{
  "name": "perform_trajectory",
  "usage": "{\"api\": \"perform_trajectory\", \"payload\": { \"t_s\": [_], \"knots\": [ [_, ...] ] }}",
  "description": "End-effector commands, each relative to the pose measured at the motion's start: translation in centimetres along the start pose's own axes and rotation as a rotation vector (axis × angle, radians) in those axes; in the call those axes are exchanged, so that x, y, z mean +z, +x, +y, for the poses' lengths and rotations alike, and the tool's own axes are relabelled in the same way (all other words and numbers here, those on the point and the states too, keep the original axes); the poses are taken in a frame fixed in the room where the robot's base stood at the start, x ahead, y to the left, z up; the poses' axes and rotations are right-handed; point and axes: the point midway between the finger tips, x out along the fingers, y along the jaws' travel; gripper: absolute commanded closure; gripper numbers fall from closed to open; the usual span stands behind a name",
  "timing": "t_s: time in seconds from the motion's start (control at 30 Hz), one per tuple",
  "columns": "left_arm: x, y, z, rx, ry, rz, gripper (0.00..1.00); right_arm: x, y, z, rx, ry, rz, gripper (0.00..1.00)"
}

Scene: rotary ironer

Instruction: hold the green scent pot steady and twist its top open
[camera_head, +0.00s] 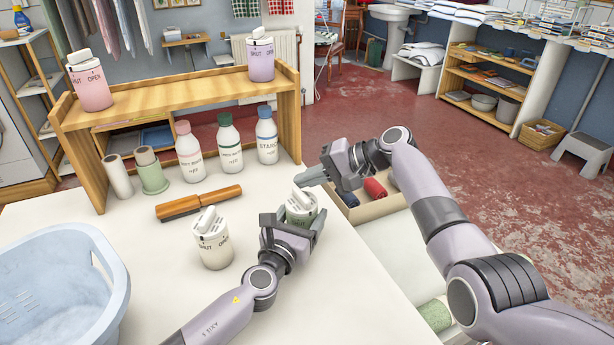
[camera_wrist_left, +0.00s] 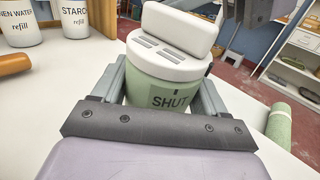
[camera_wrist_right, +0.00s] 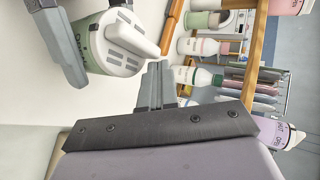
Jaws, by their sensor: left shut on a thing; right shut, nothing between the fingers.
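The green scent pot (camera_head: 297,219) has a white top (camera_head: 301,203) with a raised bar across it. It stands upright near the right edge of the white table. My left gripper (camera_head: 288,222) is shut around its body; the left wrist view shows the green body (camera_wrist_left: 150,90) between the fingers and the word SHUT facing the wrist. My right gripper (camera_head: 306,178) is shut and empty, just above and beside the top. In the right wrist view its closed fingers (camera_wrist_right: 154,80) are next to the bar (camera_wrist_right: 132,36), with no clear contact.
A cream pot (camera_head: 213,250) stands left of the green one, with a wooden-handled brush (camera_head: 198,204) behind it. A blue basin (camera_head: 62,285) is at left, an open box (camera_head: 372,207) at right.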

Motion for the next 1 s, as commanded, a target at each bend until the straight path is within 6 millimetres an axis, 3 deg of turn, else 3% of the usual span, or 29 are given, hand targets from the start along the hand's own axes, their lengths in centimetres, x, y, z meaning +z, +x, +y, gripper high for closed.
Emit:
{"api": "perform_trajectory", "payload": {
  "t_s": [0.17, 0.37, 0.8, 0.93, 0.97, 1.0],
  "knots": [
    [-0.1, 0.1, 0.9, 0.019, -0.005, 0.003, 0.59, 0.5, 0.1, 0.6, 0.010, 0.007, -0.016, 1.00],
    [-0.2, 0.1, 0.9, 0.019, -0.004, 0.004, 0.59, 0.4, -1.5, 0.6, 0.007, 0.005, -0.012, 1.00],
    [-0.4, 0.0, 0.4, 0.009, -0.004, 0.007, 0.59, 0.2, -9.8, 0.1, 0.003, 0.000, 0.001, 1.00],
    [-0.4, -0.1, 0.4, 0.008, -0.004, 0.007, 0.59, 0.1, -11.4, 0.0, 0.000, 0.000, 0.001, 1.00],
    [-0.4, -0.1, 0.4, 0.008, -0.004, 0.008, 0.59, 0.1, -11.6, 0.0, 0.000, 0.000, 0.001, 0.94],
    [-0.4, -0.1, 0.4, 0.008, -0.004, 0.008, 0.59, 0.1, -11.8, 0.1, 0.001, 0.000, 0.003, 0.80]
  ]
}}
